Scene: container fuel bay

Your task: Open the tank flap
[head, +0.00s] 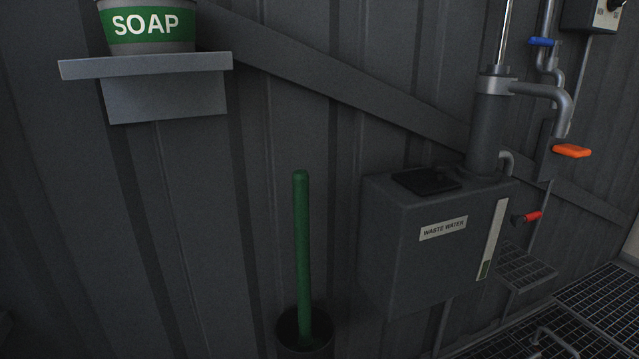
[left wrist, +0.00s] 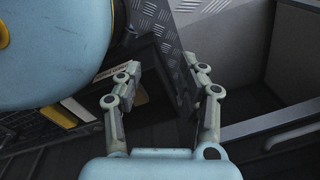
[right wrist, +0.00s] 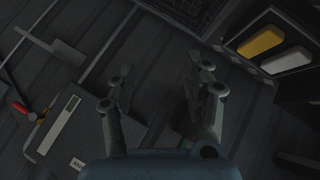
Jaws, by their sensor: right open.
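In the head view a grey tank (head: 400,245) labelled WASTE WATER is fixed to the wall right of centre. A dark flat flap (head: 427,180) lies shut on its top. The tank also shows at the lower left of the right wrist view (right wrist: 90,125), with its pale gauge strip; I cannot make out the flap there. My right gripper (right wrist: 162,76) is open and empty, and the tank appears to its left. My left gripper (left wrist: 160,72) is open and empty, with no tank in its view. Neither gripper shows in the head view.
A green pole (head: 302,250) stands in a dark holder left of the tank. A shelf (head: 150,66) bears a SOAP tub (head: 150,25).

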